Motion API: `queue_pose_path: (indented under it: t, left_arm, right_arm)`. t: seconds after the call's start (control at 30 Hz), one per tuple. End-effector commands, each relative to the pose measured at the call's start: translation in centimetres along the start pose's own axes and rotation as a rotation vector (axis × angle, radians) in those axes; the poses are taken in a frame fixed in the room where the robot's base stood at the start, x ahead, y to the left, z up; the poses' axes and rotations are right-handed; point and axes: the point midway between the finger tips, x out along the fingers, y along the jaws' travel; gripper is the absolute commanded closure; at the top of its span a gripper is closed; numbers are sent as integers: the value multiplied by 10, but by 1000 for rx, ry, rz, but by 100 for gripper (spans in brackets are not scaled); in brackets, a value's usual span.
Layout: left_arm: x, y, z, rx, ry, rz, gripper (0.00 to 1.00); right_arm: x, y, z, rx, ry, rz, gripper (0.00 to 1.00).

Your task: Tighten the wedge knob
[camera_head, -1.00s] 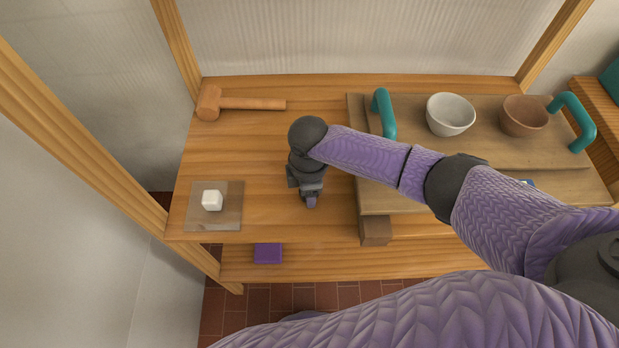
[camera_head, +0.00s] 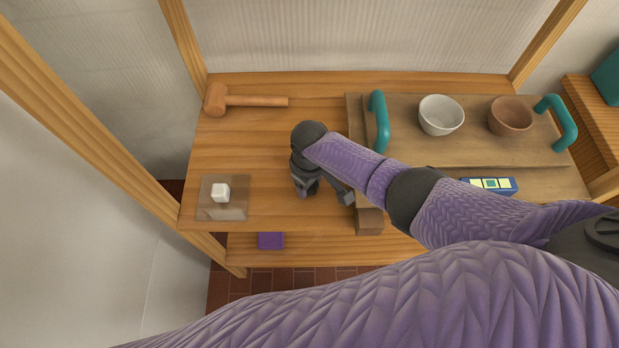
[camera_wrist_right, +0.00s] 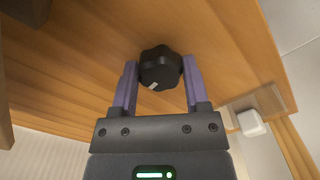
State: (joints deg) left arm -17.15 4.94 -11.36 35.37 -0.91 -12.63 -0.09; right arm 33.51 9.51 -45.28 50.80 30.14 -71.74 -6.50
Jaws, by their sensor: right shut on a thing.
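The wedge knob (camera_wrist_right: 160,66) is a black lobed knob with a white mark on its lower edge, seen in the right wrist view against the wooden table. My right gripper (camera_wrist_right: 159,80) has one purple finger on each side of the knob and is shut on it. In the head view my right gripper (camera_head: 325,193) is low over the table, left of the wooden board, and its wrist hides the knob. My left gripper is not in view.
A mallet (camera_head: 245,100) lies at the back left. A white cube (camera_head: 220,192) sits on a small plate (camera_head: 237,211) at the left front. The board (camera_head: 407,158) has teal handles; two bowls (camera_head: 441,115) (camera_head: 510,116) stand on it. A wooden block (camera_head: 369,221) is near the front edge.

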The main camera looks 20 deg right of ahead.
Motion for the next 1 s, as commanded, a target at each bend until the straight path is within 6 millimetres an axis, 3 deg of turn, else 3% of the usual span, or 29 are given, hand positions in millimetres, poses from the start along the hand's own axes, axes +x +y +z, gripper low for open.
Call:
queue_pose_path:
  t: [0.77,0.8,0.97,1.0]
  left_arm:
    - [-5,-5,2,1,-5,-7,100]
    - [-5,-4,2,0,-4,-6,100]
    - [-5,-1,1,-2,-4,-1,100]
    - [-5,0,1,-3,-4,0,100]
  right_arm:
    - [-3,1,-3,97,9,3,100]
    - [-3,1,-3,97,9,3,39]
    - [-2,1,-2,96,6,2,5]
    - [-2,1,-2,96,6,2,5]
